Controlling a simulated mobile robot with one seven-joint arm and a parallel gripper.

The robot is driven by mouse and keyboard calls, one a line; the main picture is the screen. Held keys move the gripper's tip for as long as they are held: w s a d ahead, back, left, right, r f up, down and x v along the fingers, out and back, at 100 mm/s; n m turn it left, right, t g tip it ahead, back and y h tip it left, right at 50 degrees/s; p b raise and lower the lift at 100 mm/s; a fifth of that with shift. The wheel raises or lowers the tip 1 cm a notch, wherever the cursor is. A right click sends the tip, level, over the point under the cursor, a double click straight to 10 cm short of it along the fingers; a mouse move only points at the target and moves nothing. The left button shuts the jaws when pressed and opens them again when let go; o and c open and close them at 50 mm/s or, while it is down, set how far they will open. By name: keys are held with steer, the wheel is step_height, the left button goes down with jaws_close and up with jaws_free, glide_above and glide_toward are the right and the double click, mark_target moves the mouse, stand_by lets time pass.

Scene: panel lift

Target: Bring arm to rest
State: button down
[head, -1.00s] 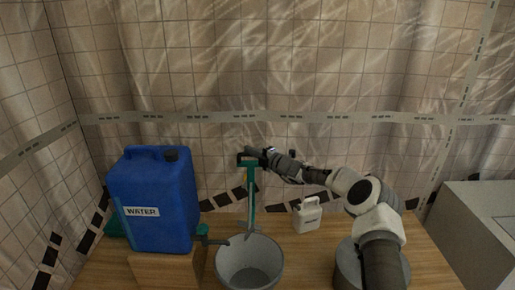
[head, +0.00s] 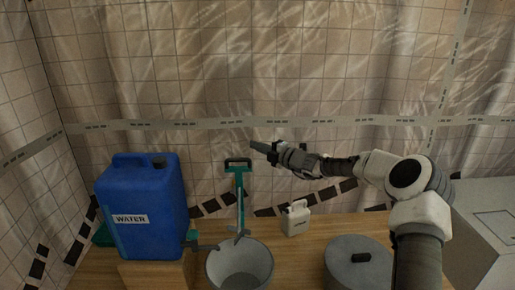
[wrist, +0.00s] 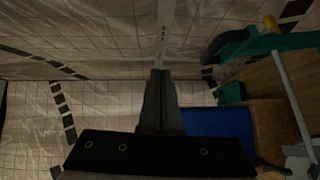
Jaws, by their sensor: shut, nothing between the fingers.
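My arm reaches in from the right in the head view, and my gripper (head: 262,147) hangs in the air in front of the tiled curtain. Its fingers are together and empty, pointing left; they also show in the wrist view (wrist: 160,78). The gripper is above and to the right of a green upright tool with a black handle (head: 238,164), apart from it.
A blue water canister (head: 145,210) stands on a wooden block at left, with a grey bucket (head: 213,268) beside it. A small white jug (head: 297,218) and a grey lidded pot (head: 358,274) stand on the wooden table (head: 312,250). A grey box (head: 490,215) is at right.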

steer(key=shift+s+d+r, duration=0.1)
steer(key=shift+s+r, duration=0.05)
steer(key=s+a+r+n+g+h, duration=0.1)
steer(key=s+a+n+g, duration=0.2)
steer(key=s+n, duration=0.45)
steer(key=s+a+r+n+g+h+b, duration=0.1)
steer(key=s+a+n+g, duration=0.15)
steer(key=s+n, duration=0.55)
steer(key=s+a+r+n+g+h, duration=0.1)
steer(key=s+a+n+g, duration=0.25)
steer(key=s+n, duration=0.45)
steer(key=s+d+n+h, duration=0.3)
steer(key=s+d+n, duration=0.2)
steer(key=s+n, duration=0.2)
steer(key=s+d+r+n+t+h+b, duration=0.1)
steer(key=s+d+n+h, duration=0.2)
steer(key=s, duration=0.9)
steer(key=s+d+n+h, duration=0.2)
steer(key=s+d+n, duration=0.6)
steer(key=s+n, duration=0.2)
steer(key=n, duration=0.2)
steer(key=shift+d+r+n+t+h, duration=0.2)
steer(key=shift+n+t+h, duration=0.15)
steer(key=shift+t+h, duration=0.05)
